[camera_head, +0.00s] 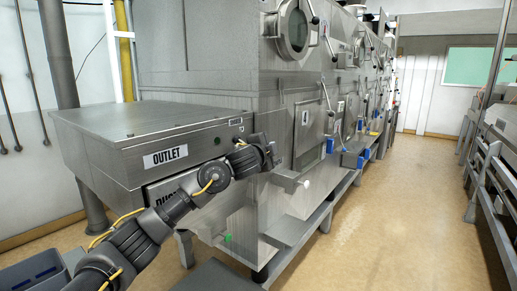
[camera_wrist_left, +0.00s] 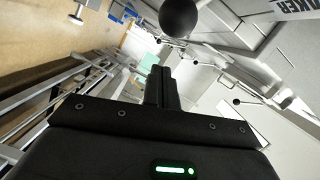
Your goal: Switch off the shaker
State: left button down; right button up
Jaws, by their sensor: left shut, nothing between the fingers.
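My left arm reaches from the lower left to the front corner of the steel outlet box (camera_head: 115,120) in the head view. The left gripper (camera_head: 268,153) is by that corner, its fingertips hard to make out there. In the left wrist view the left gripper (camera_wrist_left: 163,88) is shut and empty, its two fingers together. A black ball knob (camera_wrist_left: 178,18) shows just beyond the fingertips; I cannot tell whether they touch. A label ending in "AKER" (camera_wrist_left: 297,8) is on the steel face at upper right. My right gripper is not in view.
The large steel dryer (camera_head: 200,60) stands behind, with handles and a round window (camera_head: 293,28). The floor aisle (camera_head: 385,215) to the right is clear.

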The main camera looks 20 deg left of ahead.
pick_arm(q)
jog(key=s+a, duration=0.1)
jog(key=s, duration=0.9)
jog(key=shift+a+r+b, duration=0.25)
jog(key=shift+r+b, duration=0.1)
jog(key=shift+r, duration=0.05)
